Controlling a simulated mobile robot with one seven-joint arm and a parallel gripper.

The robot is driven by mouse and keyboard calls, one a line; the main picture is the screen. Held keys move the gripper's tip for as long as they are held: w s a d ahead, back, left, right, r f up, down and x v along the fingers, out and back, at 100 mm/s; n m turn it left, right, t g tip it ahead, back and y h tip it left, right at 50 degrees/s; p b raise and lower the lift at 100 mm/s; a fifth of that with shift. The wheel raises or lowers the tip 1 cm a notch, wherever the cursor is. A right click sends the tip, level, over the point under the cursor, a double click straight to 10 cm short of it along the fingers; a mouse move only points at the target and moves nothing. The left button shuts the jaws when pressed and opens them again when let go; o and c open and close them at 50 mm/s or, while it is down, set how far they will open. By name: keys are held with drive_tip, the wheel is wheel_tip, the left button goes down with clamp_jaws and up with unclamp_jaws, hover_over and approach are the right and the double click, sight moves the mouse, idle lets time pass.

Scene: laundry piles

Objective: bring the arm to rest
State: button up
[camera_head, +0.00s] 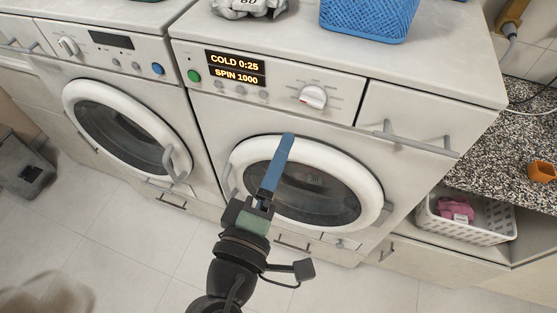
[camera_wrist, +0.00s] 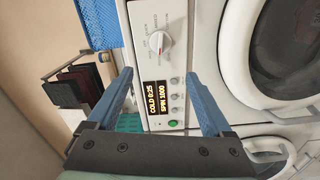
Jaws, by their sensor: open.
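My gripper (camera_head: 277,163) is in front of the right-hand washing machine (camera_head: 210,143), its blue fingers overlapping the round door (camera_head: 376,182) in the head view. In the wrist view my gripper (camera_wrist: 160,88) has its two blue fingers spread apart with nothing between them. Between them, farther off, shows the lit display (camera_wrist: 156,98), reading "COLD 0:25" and "SPIN 1000". The door looks closed. The fingers appear apart from the machine, though the exact gap cannot be told.
A second washing machine (camera_head: 125,68) stands at the left. A blue basket (camera_head: 368,18) and a grey bag (camera_head: 250,7) sit on top. At the right, a white basket (camera_head: 482,230) holds a pink cloth (camera_head: 455,209) under a speckled counter (camera_head: 510,150). The tiled floor at the front looks open.

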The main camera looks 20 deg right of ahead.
idle(0.3)
drive_tip(key=w+a+r+m+t+y+p, duration=0.1)
drive_tip(key=w+r+m+t, duration=0.2)
drive_tip(key=r, duration=0.8)
drive_tip(key=w+a+r+m+t+y+p, duration=0.1)
drive_tip(key=w+r+m+t+y, duration=0.2)
drive_tip(key=r, duration=0.8)
drive_tip(key=s+a+r+m+t+y, duration=0.1)
drive_tip(key=s+a+r+t+y, duration=0.1)
drive_tip(key=r, duration=0.6)
drive_tip(key=s+a+r+m+t+y+p, duration=0.1)
drive_tip(key=s+a+r+t+y, duration=0.1)
drive_tip(key=r, duration=0.6)
drive_tip(key=s+a+r+m+t+y, duration=0.1)
drive_tip(key=s+r, duration=0.3)
drive_tip(key=r, duration=0.4)
drive_tip(key=shift+a+t+y, duration=0.4)
drive_tip(key=shift+t+y, duration=0.1)
drive_tip(key=shift+t, duration=0.2)
drive_tip(key=shift+w, duration=0.1)
